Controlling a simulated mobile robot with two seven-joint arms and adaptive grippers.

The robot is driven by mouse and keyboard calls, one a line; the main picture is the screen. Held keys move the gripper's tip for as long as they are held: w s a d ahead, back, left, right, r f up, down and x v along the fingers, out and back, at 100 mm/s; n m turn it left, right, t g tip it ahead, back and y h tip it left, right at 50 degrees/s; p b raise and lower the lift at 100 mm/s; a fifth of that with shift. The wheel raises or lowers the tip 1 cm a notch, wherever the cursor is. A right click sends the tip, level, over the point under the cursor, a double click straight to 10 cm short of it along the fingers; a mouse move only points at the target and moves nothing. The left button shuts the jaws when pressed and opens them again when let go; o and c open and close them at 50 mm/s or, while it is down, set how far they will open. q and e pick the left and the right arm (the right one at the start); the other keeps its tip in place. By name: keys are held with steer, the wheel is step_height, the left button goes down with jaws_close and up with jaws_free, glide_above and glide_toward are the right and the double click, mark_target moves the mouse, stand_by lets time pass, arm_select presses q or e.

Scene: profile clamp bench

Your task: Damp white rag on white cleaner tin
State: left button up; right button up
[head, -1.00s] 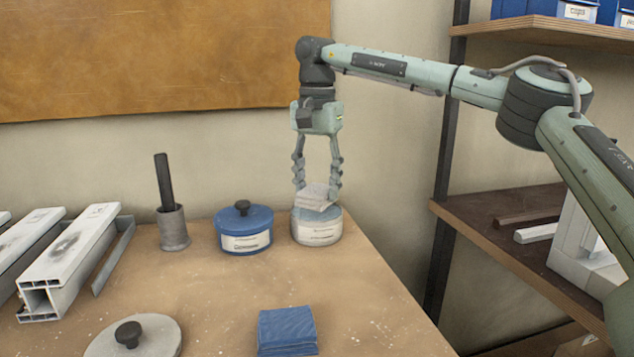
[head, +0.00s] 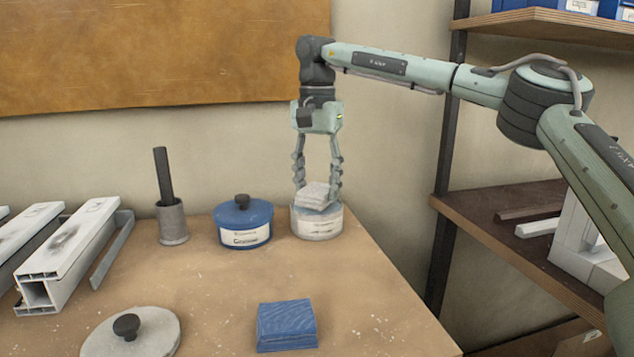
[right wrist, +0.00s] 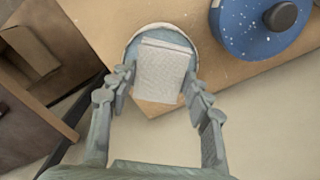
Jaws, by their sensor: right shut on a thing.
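The white rag (head: 315,194), a folded pale square, is between the fingers of my right gripper (head: 317,190), which is shut on it. It sits at the top of the white cleaner tin (head: 317,226), a round pale tin with a label near the bench's back right corner. In the right wrist view the rag (right wrist: 162,72) lies over the tin's opening, with the tin's rim (right wrist: 133,45) showing around it. I cannot tell whether the rag rests on something inside the tin. My left gripper is not in view.
A blue lidded tin (head: 244,224) stands just left of the white tin. A grey pot with a dark rod (head: 172,222), white profiles (head: 65,255), a loose grey lid (head: 130,335) and a folded blue rag (head: 287,326) are on the bench (head: 370,300). A shelf (head: 500,215) stands at right.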

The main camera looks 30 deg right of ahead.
mark_target(317, 188)
steer(key=shift+f, duration=0.65)
stand_by(0.9)
step_height(317, 188, up, 3)
steer(key=shift+f+p, duration=0.1)
steer(key=shift+p, duration=1.15)
steer(key=shift+r+p, duration=0.3)
steer(key=shift+r, duration=1.85)
